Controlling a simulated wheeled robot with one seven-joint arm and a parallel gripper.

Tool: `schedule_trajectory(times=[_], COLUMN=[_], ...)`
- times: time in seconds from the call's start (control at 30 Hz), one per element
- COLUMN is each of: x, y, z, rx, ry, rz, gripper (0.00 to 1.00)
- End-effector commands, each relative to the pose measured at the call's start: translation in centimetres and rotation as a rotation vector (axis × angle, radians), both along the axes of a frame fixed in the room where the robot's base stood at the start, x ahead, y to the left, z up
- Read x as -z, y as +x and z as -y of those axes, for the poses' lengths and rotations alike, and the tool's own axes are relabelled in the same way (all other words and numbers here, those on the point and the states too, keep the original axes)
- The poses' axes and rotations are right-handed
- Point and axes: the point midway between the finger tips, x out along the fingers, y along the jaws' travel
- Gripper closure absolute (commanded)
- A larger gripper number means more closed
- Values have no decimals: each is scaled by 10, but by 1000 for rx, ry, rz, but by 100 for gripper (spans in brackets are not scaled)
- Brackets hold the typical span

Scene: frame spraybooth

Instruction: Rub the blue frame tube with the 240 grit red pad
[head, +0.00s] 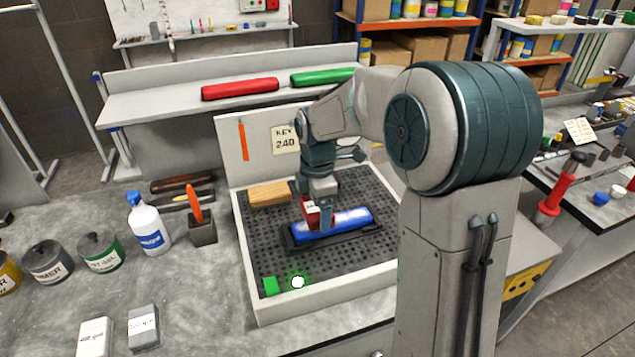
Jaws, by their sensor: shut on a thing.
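A blue frame tube (345,224) lies in a dark cradle (349,240) on the perforated black bed of the booth. My gripper (318,222) points down at the left part of the tube and is shut on a red pad (311,212). The pad is at the tube's left part and seems to touch it, though the exact contact is hidden by the fingers. Any grit marking on the pad is too small to read. A sign reading KEY 240 (285,140) is on the booth's back wall.
In the booth are a wooden block (270,194), a green block (271,286) and a bright green-white light (298,282). A white bottle (149,224), cans (100,252) and grey and white blocks (143,327) stand left. Red (240,89) and green (322,77) tubes lie behind.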

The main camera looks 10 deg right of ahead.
Motion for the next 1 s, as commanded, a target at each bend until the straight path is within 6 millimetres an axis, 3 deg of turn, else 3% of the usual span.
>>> schedule_trajectory(times=[0.53, 1.0], x=[-52, -55], y=[-1, -1], z=[-3, -4], rx=[-8, -8], ry=[0, 0], rz=[-2, -2], gripper=[38, 38])
